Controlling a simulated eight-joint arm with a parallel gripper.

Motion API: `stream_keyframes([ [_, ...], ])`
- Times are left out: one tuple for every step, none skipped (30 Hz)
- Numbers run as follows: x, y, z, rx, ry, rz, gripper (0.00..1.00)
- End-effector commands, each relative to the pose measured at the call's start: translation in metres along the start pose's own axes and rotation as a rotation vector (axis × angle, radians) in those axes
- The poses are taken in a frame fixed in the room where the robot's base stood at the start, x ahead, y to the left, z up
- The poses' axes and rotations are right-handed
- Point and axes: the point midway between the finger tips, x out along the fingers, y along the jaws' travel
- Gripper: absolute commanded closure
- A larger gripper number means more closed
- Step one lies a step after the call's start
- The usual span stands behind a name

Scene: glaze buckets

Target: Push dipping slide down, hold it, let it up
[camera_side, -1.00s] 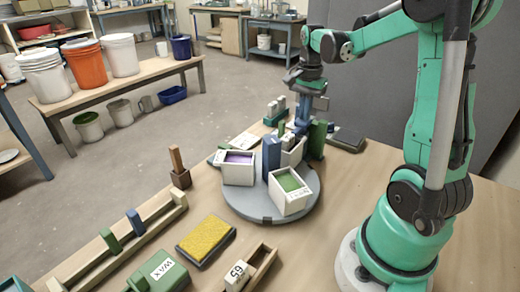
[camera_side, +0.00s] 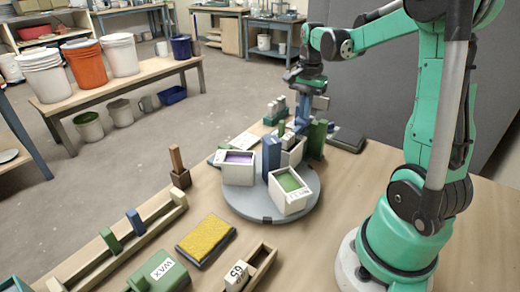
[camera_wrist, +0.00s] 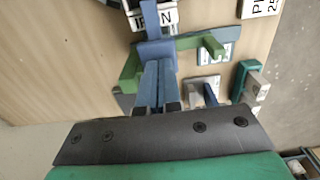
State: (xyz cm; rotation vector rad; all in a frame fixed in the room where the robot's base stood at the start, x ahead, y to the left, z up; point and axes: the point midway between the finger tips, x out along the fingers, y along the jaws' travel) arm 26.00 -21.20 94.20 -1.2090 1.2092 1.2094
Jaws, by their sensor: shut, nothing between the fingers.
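The dipping slide is a blue block (camera_wrist: 155,52) on a green frame (camera_wrist: 130,72), with a blue arm reaching toward a white bucket marked IRON (camera_wrist: 165,17). In the side view its green upright (camera_side: 318,138) stands at the back of the round grey turntable (camera_side: 262,212). My gripper (camera_wrist: 157,64) is shut and empty, its blue fingers together, tips at the block's near edge. They appear to touch it, but contact is not certain. In the side view my gripper (camera_side: 304,122) points down over the slide. Pale test tiles (camera_side: 290,141) hang at the bucket behind the blue one.
A yellow sponge (camera_side: 206,240), a wooden rack (camera_side: 120,245) and a green WAX box (camera_side: 160,272) are in front. A dark pad (camera_side: 347,139) lies right.

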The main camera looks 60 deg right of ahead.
Motion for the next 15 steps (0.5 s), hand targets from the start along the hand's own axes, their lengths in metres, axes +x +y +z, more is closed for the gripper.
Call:
stream_keyframes([
  [-0.003,0.000,0.000,0.000,0.001,-0.001,1.00],
  [-0.005,0.000,0.000,0.000,0.001,-0.001,1.00],
  [-0.008,0.000,0.000,0.000,0.001,-0.001,1.00],
  [-0.010,0.000,0.000,0.000,0.001,-0.001,1.00],
  [-0.012,0.000,0.000,0.000,0.001,-0.001,1.00],
  [-0.015,0.000,0.000,0.000,0.001,-0.001,1.00],
  [-0.017,0.000,0.000,0.000,0.001,-0.001,1.00],
  [-0.019,0.000,0.000,0.000,0.001,-0.001,1.00],
  [-0.021,0.000,0.000,0.000,0.001,-0.001,1.00],
  [-0.023,0.000,0.000,0.000,0.001,-0.001,1.00],
  [-0.025,0.000,0.000,0.000,0.001,-0.001,1.00],
  [-0.028,0.000,0.000,0.000,0.001,-0.001,1.00],
  [-0.030,0.000,0.000,0.000,0.001,-0.001,1.00],
  [-0.032,0.000,0.000,0.000,0.001,0.000,1.00],
  [-0.035,0.000,0.000,0.000,0.001,0.000,1.00],
])
